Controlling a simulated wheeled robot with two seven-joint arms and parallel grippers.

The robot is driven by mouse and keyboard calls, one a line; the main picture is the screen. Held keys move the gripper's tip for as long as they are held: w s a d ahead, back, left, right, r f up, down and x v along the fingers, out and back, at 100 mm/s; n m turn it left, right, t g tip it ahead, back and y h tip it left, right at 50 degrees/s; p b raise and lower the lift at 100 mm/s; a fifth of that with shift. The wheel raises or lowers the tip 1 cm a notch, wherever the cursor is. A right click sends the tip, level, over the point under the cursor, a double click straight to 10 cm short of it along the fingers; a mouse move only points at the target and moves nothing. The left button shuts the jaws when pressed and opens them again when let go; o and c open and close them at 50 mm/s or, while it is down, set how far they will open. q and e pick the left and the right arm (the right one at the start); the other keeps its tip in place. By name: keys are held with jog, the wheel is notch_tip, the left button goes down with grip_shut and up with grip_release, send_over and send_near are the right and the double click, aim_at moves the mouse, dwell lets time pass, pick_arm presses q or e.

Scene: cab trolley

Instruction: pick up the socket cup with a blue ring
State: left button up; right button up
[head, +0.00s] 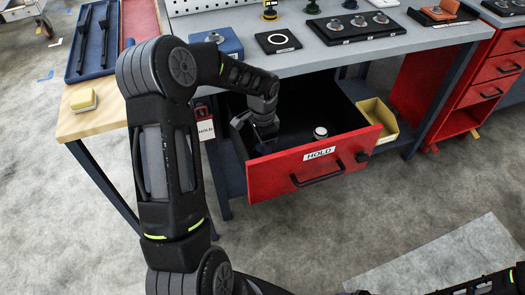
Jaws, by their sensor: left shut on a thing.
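My left gripper (262,140) reaches down into the left part of the open red drawer (290,182) marked HOLD. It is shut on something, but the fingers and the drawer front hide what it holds. A small round cup with a pale top (320,132) stands in the drawer to the right of the gripper, apart from it. I cannot make out a blue ring on it. On the bench, a silver round piece sits on a blue block (222,43). My right gripper is out of view; only part of that arm shows at lower right.
A yellow bin (379,117) stands right of the drawer. The grey bench top (330,58) above holds a black plate with a white ring (278,41) and a black tray of several round pieces (343,36). A red HOLD tag (205,126) hangs left of the drawer. The floor in front is clear.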

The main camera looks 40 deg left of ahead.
pick_arm(q)
jog(key=c, duration=0.9)
jog(key=shift+r, duration=0.1)
notch_tip(320, 180, up, 10)
jog(key=shift+f, duration=0.1)
dwell(0.5)
